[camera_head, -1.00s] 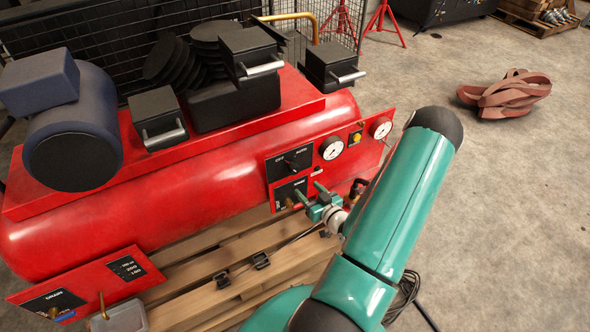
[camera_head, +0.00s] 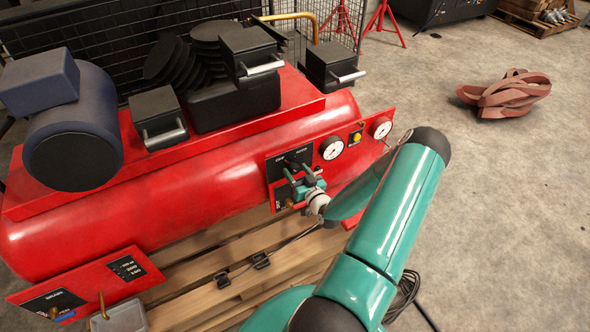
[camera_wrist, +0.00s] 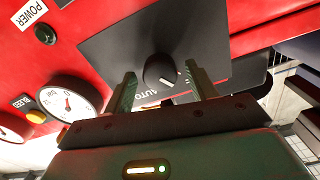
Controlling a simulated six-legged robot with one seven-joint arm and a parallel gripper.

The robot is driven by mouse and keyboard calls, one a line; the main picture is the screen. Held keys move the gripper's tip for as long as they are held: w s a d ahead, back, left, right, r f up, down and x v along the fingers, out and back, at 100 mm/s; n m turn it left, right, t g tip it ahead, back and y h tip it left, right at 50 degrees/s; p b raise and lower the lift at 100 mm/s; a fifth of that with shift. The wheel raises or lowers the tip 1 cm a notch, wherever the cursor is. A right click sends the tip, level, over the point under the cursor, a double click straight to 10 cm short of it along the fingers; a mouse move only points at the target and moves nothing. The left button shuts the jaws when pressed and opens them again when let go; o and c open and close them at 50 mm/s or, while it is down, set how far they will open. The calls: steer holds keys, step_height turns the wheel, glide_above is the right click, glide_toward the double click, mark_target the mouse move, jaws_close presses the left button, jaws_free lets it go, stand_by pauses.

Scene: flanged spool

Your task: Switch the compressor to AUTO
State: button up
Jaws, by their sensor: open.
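The compressor (camera_head: 180,180) is a long red tank with a red front panel at its right end. A black switch plate on that panel carries a round black knob, which shows in the wrist view (camera_wrist: 160,71). A pale line on the knob points toward the lower right in the wrist view. My gripper (camera_head: 298,177) is at the switch plate in the head view. In the wrist view my green fingers (camera_wrist: 162,85) are open, one on each side of the knob, with gaps visible.
Two white gauges (camera_head: 332,148) and a yellow button (camera_head: 355,138) sit right of the switch plate. A POWER label (camera_wrist: 30,13) shows in the wrist view. The compressor stands on a wooden pallet (camera_head: 210,275). Red straps (camera_head: 506,94) lie on the open floor.

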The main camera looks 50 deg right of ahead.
steer(key=shift+x, duration=0.8)
steer(key=c, duration=1)
